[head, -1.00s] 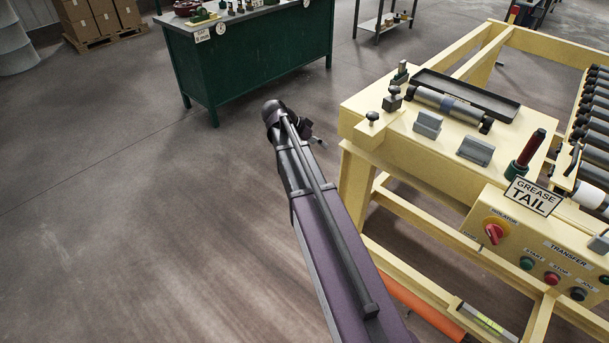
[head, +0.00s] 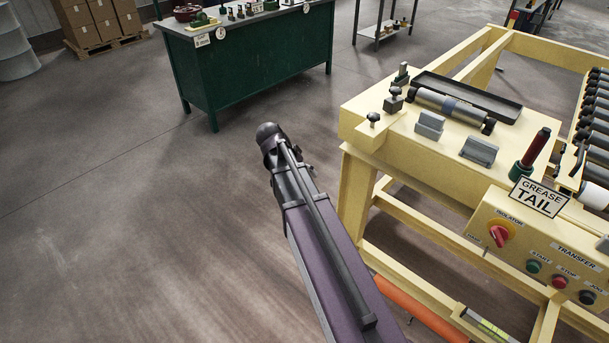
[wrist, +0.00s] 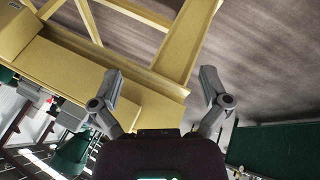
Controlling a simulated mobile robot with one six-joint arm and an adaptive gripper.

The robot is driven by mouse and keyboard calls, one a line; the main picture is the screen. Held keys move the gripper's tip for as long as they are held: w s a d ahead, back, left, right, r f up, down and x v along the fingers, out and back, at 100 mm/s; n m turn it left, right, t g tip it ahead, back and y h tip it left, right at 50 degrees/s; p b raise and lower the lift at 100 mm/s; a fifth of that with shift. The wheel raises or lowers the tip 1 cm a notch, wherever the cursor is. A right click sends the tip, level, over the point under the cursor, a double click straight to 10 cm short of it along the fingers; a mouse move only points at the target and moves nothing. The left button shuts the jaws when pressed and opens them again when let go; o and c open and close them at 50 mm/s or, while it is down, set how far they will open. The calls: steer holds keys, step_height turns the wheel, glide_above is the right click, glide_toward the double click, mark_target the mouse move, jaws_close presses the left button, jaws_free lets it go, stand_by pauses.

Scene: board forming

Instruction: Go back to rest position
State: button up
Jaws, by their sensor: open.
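My gripper (wrist: 160,95) shows in the wrist view with its two fingers wide apart and nothing between them. In that view the yellow machine frame (wrist: 115,80) lies beyond and to the left of the fingers, and the grey floor is at the upper right. In the head view my arm reaches up over the floor, left of the yellow frame (head: 360,200). The gripper itself is hidden behind the arm's end there.
A green workbench (head: 250,65) stands at the back. The floor to the left is clear.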

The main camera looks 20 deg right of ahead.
stand_by(0.5)
steer(key=s+a+r+n+y+p, duration=0.1)
steer(key=s+a+n+y+p, duration=0.1)
steer(key=s+a+n, duration=0.3)
steer(key=s+a+r+n+t+y+p, duration=0.1)
steer(key=s+a+n+y+p, duration=0.2)
steer(key=a, duration=0.7)
steer(key=s+n+y, duration=0.1)
steer(key=s+n, duration=0.1)
steer(key=s, duration=0.1)
steer(key=shift+r, duration=0.4)
